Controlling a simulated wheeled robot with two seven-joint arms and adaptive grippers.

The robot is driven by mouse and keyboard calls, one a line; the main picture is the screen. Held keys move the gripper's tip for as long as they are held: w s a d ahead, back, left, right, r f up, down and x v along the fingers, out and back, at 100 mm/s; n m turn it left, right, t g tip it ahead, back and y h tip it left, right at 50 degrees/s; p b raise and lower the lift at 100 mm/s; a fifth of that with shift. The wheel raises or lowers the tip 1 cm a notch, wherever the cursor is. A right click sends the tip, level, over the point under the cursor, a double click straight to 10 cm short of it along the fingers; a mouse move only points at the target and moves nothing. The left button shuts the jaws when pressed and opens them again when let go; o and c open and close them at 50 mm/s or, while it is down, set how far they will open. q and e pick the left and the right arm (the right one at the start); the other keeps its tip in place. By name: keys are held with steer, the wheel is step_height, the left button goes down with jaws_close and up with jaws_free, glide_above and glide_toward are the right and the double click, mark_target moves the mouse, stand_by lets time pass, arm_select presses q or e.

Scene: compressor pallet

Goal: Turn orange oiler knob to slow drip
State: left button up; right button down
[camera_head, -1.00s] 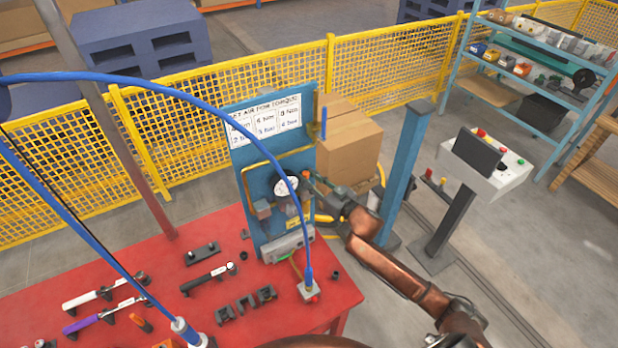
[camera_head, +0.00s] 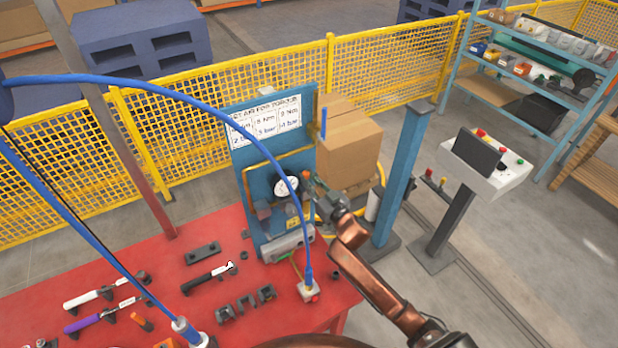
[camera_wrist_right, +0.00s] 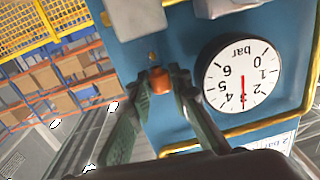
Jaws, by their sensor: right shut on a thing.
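The orange oiler knob (camera_wrist_right: 159,80) shows in the right wrist view, on the blue panel (camera_wrist_right: 135,55) beside the pressure gauge (camera_wrist_right: 238,75). My right gripper (camera_wrist_right: 164,76) is shut on the knob, with one green finger on each side. The gauge's red needle points near 3 bar. My left gripper is not in view.
The panel stands on a red table (camera_head: 200,289) holding torque wrenches and black holders. A blue hose (camera_head: 213,90) arches across in front. Right of the panel are a cardboard box (camera_head: 350,150), a blue post (camera_head: 399,180) and a control stand (camera_head: 488,170). Yellow fencing (camera_head: 215,115) runs behind.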

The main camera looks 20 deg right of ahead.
steer(key=shift+a+r+m+h+b, duration=0.15)
steer(key=shift+m+h+b, duration=0.4)
steer(key=shift+m+h, duration=0.9)
steer(key=shift+n+h, duration=0.25)
steer(key=c, duration=2.1)
jaws_free()
steer(key=shift+s, duration=0.1)
steer(key=s, duration=0.8)
steer(key=s+a, duration=0.1)
steer(key=s, duration=0.2)
steer(key=shift+s, duration=0.4)
